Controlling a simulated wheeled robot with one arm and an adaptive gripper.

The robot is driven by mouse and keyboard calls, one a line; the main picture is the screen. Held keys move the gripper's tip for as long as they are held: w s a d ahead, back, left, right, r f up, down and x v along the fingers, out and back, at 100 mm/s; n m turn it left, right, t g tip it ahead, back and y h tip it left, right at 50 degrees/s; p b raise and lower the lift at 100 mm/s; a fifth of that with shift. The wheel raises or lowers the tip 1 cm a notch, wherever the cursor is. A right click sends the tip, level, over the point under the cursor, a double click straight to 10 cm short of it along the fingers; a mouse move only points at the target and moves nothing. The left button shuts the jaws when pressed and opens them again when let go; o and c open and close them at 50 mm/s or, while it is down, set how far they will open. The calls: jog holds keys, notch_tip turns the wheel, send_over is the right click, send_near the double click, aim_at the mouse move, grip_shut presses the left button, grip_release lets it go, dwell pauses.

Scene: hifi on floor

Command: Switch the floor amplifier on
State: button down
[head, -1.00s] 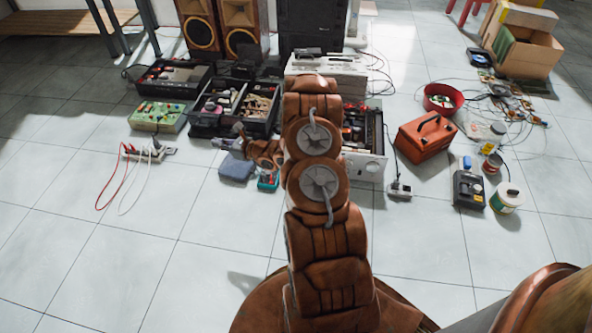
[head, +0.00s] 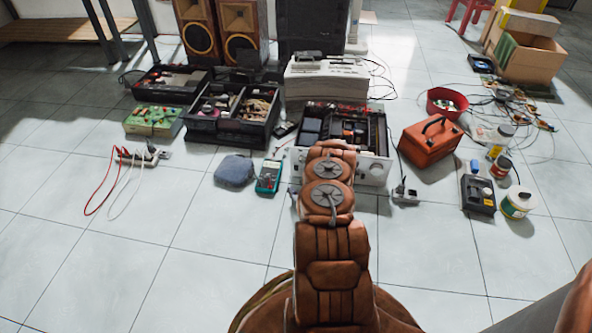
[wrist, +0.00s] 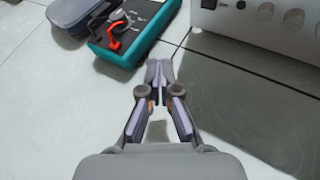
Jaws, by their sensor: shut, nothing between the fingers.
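The floor amplifier (head: 374,171) is an open-topped unit with a pale front panel, standing on the tiles behind my arm in the head view. My arm covers the left and middle of its front there. In the wrist view its front panel (wrist: 228,22) fills the top right, with a dark knob and several metallic knobs. The head view hides the gripper.
A teal multimeter (head: 268,177) and a grey-blue pouch (head: 235,170) lie left of the amplifier. A red toolbox (head: 430,141) and a power strip (head: 405,195) are at its right. A strip with red and white leads (head: 143,156) lies farther left. The front floor is mostly clear.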

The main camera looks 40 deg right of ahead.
dwell(0.3)
jog(key=shift+w+d+r+b, duration=0.2)
jog(key=shift+w+d+b, duration=0.3)
jog(key=shift+w+d, duration=0.55)
jog(key=shift+w+d+r+b, duration=0.2)
jog(key=shift+w+d+b, duration=0.35)
jog(key=shift+d, duration=0.8)
jog(key=shift+w+d+r+b, duration=0.2)
jog(key=shift+w+d+b, duration=0.25)
jog(key=shift+w+d, duration=0.6)
jog(key=shift+d, duration=0.2)
jog(key=shift+w+d, duration=0.1)
jog(key=shift+d, duration=0.15)
jog(key=shift+w+d+r, duration=0.1)
jog(key=shift+w+d, duration=0.05)
jog(key=shift+d, duration=0.1)
jog(key=shift+a, duration=0.1)
jog(key=shift+s+a, duration=0.4)
jog(key=shift+a, duration=0.1)
jog(key=shift+a, duration=0.1)
jog(key=shift+s+a+f+p, duration=0.2)
jog(key=shift+s+a+p, duration=0.2)
jog(key=shift+s+a, duration=0.45)
jog(key=shift+s+a+f+p, duration=0.2)
jog(key=shift+s+a+p, duration=0.3)
jog(key=shift+a, duration=0.6)
